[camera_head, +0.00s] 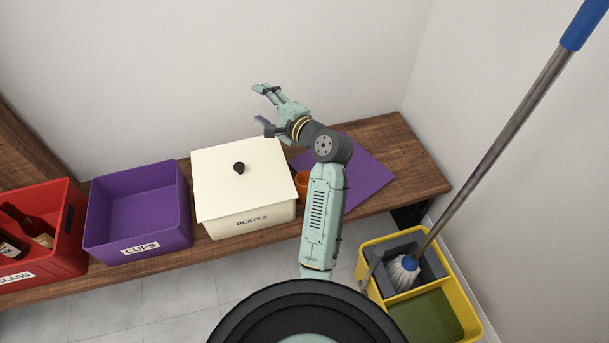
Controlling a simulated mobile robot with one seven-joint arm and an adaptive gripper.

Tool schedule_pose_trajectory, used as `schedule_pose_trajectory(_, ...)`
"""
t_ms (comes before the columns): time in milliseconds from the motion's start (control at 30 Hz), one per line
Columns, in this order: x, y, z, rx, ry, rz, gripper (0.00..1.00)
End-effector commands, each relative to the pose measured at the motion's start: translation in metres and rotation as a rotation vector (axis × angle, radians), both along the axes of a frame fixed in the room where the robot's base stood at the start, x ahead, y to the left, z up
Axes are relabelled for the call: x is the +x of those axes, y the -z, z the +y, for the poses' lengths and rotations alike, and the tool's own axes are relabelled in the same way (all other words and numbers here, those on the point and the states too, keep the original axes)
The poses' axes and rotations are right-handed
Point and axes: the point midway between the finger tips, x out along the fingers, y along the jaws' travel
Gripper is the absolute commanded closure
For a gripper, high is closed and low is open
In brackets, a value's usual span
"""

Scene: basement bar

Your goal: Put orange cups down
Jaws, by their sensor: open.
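One orange cup (302,183) stands on the bench beside the right side of the plates box, partly hidden by my arm. Only a piece of it shows, so I cannot tell whether another cup is behind my arm. My gripper (258,104) is open and empty, raised above the back right of the plates box, up and left of the cup and apart from it. A purple mat (372,178) lies on the bench right of the cup, partly covered by my arm. A purple box (140,205) labelled CUPS stands left of the plates box and looks empty.
The cream PLATES box (243,182) has its lid on, with a black knob. A red crate (62,245) with bottles stands at far left. A yellow mop bucket (440,270) with a leaning mop stands at right. The wooden bench (420,165) is bare at its right end.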

Motion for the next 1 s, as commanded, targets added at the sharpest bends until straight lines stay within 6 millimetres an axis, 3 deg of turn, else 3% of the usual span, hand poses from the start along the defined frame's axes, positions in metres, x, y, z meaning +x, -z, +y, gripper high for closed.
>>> schedule_pose_trajectory(33,-0.008,0.05,-0.046,0.101,0.03,0.178,0.39)
schedule_pose_trajectory(133,-0.043,0.119,-0.114,0.337,0.061,0.488,0.39)
schedule_pose_trajectory(233,-0.087,0.164,-0.162,0.556,0.078,0.712,0.39)
schedule_pose_trajectory(367,-0.129,0.191,-0.196,0.751,0.078,0.874,0.39)
schedule_pose_trajectory(500,-0.14,0.199,-0.198,0.827,0.068,0.933,0.39)
schedule_pose_trajectory(1000,-0.105,0.206,-0.15,0.824,0.067,0.934,0.39)
